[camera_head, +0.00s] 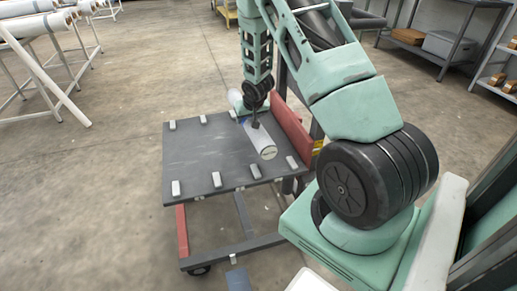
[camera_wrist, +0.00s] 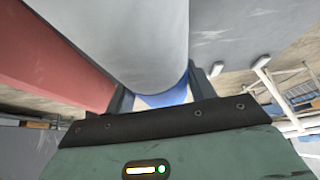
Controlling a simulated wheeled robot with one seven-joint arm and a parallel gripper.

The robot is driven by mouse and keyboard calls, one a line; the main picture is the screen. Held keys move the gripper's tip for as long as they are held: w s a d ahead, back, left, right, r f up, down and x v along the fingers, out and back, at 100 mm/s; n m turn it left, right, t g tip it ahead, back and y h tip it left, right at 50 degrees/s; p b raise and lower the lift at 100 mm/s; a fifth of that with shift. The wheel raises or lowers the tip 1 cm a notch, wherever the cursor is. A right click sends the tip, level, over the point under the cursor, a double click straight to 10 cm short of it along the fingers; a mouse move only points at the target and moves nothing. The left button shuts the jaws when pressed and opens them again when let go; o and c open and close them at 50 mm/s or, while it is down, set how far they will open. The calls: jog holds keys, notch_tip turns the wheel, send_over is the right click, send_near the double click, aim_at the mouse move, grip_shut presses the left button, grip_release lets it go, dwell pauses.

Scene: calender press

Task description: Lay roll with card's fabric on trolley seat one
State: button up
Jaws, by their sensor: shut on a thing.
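A pale grey-white roll (camera_head: 260,140) is over the right part of the trolley's dark top (camera_head: 205,150), running front to back, close to the red end panel (camera_head: 291,125). My gripper (camera_head: 254,118) is shut on it around its middle, from above. In the wrist view the roll (camera_wrist: 130,35) fills the top middle, with the gripper fingers (camera_wrist: 162,100) on either side and a blue patch between them. Small grey blocks (camera_head: 217,179) line the trolley's front and back edges. I cannot tell whether the roll touches the top. No card is visible.
The trolley's middle and left are bare. Racks with white rolls (camera_head: 27,25) stand at the upper left. A dark shelf (camera_head: 410,40) with boxes is at the upper right. Open concrete floor (camera_head: 120,150) lies left of the trolley.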

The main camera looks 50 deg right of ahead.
jog(key=d+r, duration=0.2)
jog(key=d, duration=0.3)
jog(key=shift+m, duration=0.5)
jog(key=shift+s+f+b, duration=0.2)
jog(key=shift+f+b, duration=0.55)
jog(key=shift+f, duration=1.75)
jog(key=shift+s+f+b, duration=0.15)
jog(key=shift+f+b, duration=0.55)
jog(key=shift+f, duration=1.8)
jog(key=o, duration=1.3)
jog(key=shift+f, duration=0.1)
jog(key=shift+c, duration=0.2)
